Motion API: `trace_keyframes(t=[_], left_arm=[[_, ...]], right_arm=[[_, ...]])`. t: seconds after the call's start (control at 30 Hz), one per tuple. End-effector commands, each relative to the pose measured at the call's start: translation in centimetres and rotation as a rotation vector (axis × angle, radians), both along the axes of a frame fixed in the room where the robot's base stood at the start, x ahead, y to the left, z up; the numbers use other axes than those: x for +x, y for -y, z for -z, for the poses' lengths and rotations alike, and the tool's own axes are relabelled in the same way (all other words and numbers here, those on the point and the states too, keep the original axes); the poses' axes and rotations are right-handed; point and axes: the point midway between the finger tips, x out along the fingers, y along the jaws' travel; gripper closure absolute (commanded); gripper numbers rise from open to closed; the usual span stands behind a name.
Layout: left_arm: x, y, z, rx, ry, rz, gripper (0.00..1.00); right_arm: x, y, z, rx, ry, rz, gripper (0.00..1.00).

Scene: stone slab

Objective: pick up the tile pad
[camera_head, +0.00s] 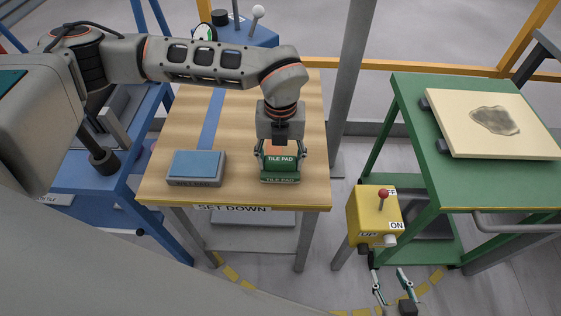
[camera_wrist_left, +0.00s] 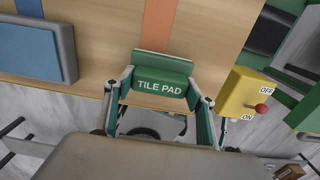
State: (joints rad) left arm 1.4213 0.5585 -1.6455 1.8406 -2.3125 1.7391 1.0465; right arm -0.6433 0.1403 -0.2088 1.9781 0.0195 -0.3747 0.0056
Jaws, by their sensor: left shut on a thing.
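The tile pad (camera_head: 281,168) is a green block with white "TILE PAD" lettering, at the right front of the wooden table. My left gripper (camera_head: 281,150) comes down on it from above, shut on its upper part. In the left wrist view the tile pad (camera_wrist_left: 161,83) sits between the two fingers of the left gripper (camera_wrist_left: 160,88). I cannot tell whether its base touches the table. My right gripper (camera_head: 392,290) is at the bottom of the head view, low in front of the yellow box, its two fingers apart and nothing between them.
A grey pad with a blue top (camera_head: 196,167) lies on the wooden table (camera_head: 240,130), left of the tile pad. A yellow control box (camera_head: 374,216) with a red knob stands right of the table. A green stand (camera_head: 420,180) carries a cream slab (camera_head: 480,120) with a dark patch.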

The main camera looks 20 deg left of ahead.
Motion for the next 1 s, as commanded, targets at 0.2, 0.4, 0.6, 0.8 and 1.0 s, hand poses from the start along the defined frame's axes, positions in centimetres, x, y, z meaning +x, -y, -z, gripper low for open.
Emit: trace_keyframes(t=[0.2,0.4,0.6,0.8,1.0], left_arm=[[0.1,0.0,-1.9,-0.002,0.005,0.000,0.69],[0.2,0.0,-5.8,-0.001,0.008,0.000,0.69],[0.2,0.0,-11.1,-0.001,0.009,0.000,0.69],[0.2,0.0,-15.5,-0.001,0.007,0.000,0.69],[0.1,0.0,-18.4,-0.001,0.004,0.000,0.69]], right_arm=[[0.1,0.0,-0.2,0.001,0.002,0.000,0.60],[0.1,-0.1,-0.5,0.004,0.004,0.001,0.60],[0.1,-0.1,-0.6,0.006,0.003,0.001,0.60],[0.0,-0.2,-0.6,0.008,0.001,0.001,0.60],[-0.1,-0.2,-0.5,0.008,-0.003,0.001,0.60]])
